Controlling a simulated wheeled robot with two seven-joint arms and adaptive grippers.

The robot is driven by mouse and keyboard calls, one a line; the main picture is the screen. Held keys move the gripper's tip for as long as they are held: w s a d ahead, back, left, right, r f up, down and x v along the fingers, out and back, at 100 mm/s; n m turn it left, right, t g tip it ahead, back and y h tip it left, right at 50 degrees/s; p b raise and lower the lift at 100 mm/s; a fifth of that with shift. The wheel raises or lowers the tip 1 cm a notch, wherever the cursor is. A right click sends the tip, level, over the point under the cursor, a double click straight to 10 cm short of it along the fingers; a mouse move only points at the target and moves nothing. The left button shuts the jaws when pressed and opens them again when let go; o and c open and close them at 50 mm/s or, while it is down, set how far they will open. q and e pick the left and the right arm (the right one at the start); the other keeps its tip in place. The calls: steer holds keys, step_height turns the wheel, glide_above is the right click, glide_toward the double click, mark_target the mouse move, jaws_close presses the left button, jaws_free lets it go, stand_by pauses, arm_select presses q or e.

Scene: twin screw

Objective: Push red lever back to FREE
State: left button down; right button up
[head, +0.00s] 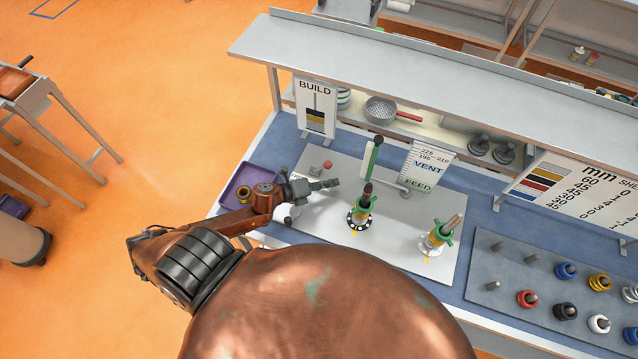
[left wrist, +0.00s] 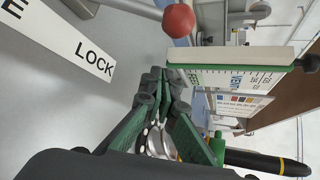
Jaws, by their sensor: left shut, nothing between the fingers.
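The red lever's round knob (head: 327,164) stands at the back left of the pale plate on the workbench. A white strip (left wrist: 75,45) there reads LOCK at one end, with an E at the cut-off end. My left gripper (head: 330,184) is shut and empty, in front of the knob in the head view. In the left wrist view its fingertips (left wrist: 160,76) are together, below the knob in the picture with a visible gap. My right gripper is out of view.
On the plate (head: 390,240) stand two green-handled posts (head: 362,205) (head: 437,235), right of my left gripper. A white VENT/FEED sign (head: 425,170) and a BUILD sign (head: 316,108) stand behind. A purple tray (head: 240,180) lies left. A shelf (head: 420,70) overhangs the back.

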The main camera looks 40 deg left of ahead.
mark_target(321, 168)
arm_select(q)
steer(key=a, duration=0.1)
steer(key=w+a+r+p, duration=0.1)
steer(key=shift+a+r, duration=0.3)
steer(key=shift+a, duration=0.05)
steer(key=shift+w+a+r, duration=0.1)
steer(key=shift+a, duration=0.15)
